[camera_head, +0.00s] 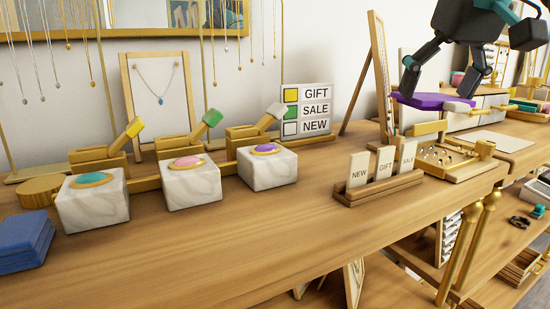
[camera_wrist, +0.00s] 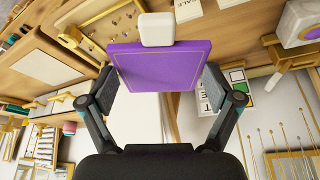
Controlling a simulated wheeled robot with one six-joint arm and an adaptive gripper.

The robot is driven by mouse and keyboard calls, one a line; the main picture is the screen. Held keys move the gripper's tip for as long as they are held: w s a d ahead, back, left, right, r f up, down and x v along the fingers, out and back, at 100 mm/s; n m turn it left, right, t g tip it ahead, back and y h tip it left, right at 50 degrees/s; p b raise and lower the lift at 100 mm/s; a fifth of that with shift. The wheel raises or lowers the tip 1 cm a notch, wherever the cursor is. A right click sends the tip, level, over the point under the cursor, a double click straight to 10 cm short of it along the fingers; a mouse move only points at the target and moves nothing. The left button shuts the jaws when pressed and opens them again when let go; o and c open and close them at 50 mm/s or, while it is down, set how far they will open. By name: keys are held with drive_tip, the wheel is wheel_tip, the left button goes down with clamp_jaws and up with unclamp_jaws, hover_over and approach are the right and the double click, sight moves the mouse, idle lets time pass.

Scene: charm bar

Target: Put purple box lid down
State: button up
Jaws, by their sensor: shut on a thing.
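The purple box lid (camera_head: 430,102) is a flat purple slab held in the air at the upper right of the head view, above a wooden tray of small charms (camera_head: 450,158). In the wrist view the lid (camera_wrist: 160,70) fills the middle, with a thin gold line along its border. A white rounded block (camera_wrist: 157,29) shows at its far edge. My gripper (camera_head: 440,86) is shut on the lid, and its two fingers press on opposite sides of it in the wrist view (camera_wrist: 158,88). I cannot make out the purple box itself.
A wooden holder (camera_head: 378,190) with NEW, GIFT and SALE cards stands left of the tray. Several marble blocks (camera_head: 192,185) with coloured discs line the counter. A GIFT/SALE/NEW sign (camera_head: 306,110) stands behind. The front of the counter (camera_head: 230,245) is clear.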

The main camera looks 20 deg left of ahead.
drive_tip(key=w+a+f, duration=0.1)
drive_tip(key=a+f, duration=0.1)
drive_tip(key=a, duration=0.1)
drive_tip(key=w+a+f, duration=0.1)
drive_tip(key=a+f, duration=0.1)
drive_tip(key=a, duration=0.2)
drive_tip(key=w+a+f, duration=0.1)
drive_tip(key=a+f, duration=0.2)
drive_tip(key=a, duration=0.1)
drive_tip(key=shift+w, duration=0.15)
drive_tip(key=shift+f+b, duration=0.65)
drive_tip(key=shift+f, duration=1.4)
drive_tip(key=o, duration=0.9)
drive_tip(key=shift+f, duration=0.1)
drive_tip(key=p+v, duration=0.1)
drive_tip(key=v, duration=1.2)
drive_tip(key=shift+b+x, duration=2.05)
drive_tip(key=shift+x, duration=4.6)
